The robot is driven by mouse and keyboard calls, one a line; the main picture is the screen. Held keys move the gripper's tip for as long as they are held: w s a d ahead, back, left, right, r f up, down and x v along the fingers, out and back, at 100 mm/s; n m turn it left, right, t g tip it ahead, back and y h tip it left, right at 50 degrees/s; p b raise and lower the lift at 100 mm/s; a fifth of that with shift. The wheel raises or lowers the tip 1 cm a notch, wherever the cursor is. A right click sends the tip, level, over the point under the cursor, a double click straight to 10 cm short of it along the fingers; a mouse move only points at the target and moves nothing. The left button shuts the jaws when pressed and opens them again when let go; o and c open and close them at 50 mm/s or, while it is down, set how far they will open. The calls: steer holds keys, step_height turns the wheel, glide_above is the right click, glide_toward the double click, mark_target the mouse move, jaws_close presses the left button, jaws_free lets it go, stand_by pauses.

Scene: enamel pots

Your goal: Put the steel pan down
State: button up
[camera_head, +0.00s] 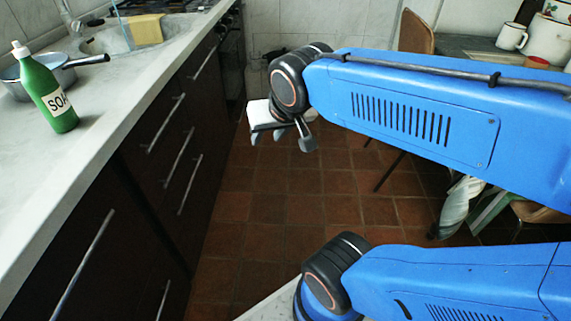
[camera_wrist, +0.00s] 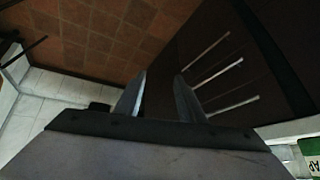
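The steel pan (camera_head: 66,77) with its black handle (camera_head: 88,60) rests on the pale counter at the left in the head view. The green soap bottle stands in front of it and hides part of it. My gripper (camera_head: 281,138) hangs over the floor to the right of the counter, well apart from the pan. In the wrist view its two fingers (camera_wrist: 158,90) stand apart with nothing between them. The pan is not seen in the wrist view.
The green soap bottle (camera_head: 55,100) is tilted in the picture and also shows at the right edge of the wrist view (camera_wrist: 312,150). A sink with a yellow cloth (camera_head: 147,29) lies farther back. A table with a white mug (camera_head: 511,37) stands at the right.

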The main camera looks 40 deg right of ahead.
steer(key=s+f+n+g, duration=0.2)
steer(key=s+f+n, duration=0.1)
steer(key=s, duration=0.5)
steer(key=shift+a+f+y, duration=0.2)
steer(key=shift+y, duration=0.1)
stand_by(0.6)
